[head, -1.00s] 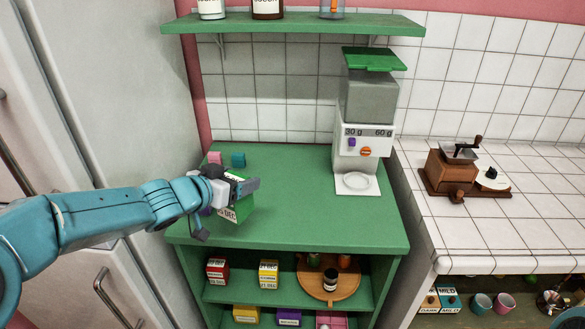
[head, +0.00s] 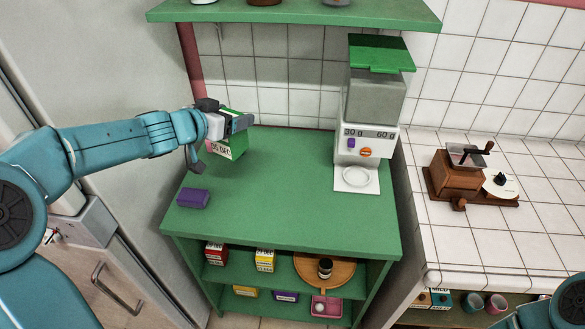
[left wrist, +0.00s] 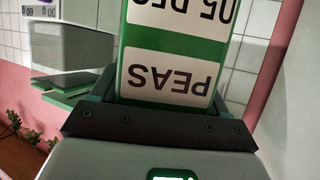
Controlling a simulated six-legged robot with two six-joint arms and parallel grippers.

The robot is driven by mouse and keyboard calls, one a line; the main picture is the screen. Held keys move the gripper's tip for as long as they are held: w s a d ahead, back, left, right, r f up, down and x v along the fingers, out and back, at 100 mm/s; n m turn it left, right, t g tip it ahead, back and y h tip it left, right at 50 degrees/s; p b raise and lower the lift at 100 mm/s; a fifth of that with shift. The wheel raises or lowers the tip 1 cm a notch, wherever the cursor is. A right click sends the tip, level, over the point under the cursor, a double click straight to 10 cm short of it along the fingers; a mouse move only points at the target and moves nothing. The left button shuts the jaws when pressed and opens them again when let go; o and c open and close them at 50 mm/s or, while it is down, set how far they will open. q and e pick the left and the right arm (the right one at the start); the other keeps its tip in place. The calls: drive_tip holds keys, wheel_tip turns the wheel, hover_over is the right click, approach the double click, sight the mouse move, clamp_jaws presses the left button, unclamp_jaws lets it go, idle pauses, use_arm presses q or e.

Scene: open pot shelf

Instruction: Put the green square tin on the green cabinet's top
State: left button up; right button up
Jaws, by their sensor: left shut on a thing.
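The green square tin (head: 236,150), with white labels reading PEAS and 05 DEC, is held by my left gripper (head: 229,125). It is over the back left part of the green cabinet's top (head: 285,190); I cannot tell whether its base touches. In the left wrist view the tin (left wrist: 172,45) sits between the fingers, its labels upside down. My left gripper is shut on it. My right gripper is out of view.
A purple tin (head: 193,197) lies on the front left of the top. A white scale dispenser (head: 367,145) stands at the back right. A green wall shelf (head: 300,14) hangs above. The middle and front right of the top are clear.

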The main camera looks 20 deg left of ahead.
use_arm(q)
drive_tip(key=f+b, duration=0.7)
drive_tip(key=f, duration=0.3)
drive_tip(key=f+b, duration=0.8)
drive_tip(key=f, duration=0.2)
drive_tip(key=shift+w+a, duration=0.1)
drive_tip(key=shift+a, duration=0.1)
drive_tip(key=shift+r, duration=0.15)
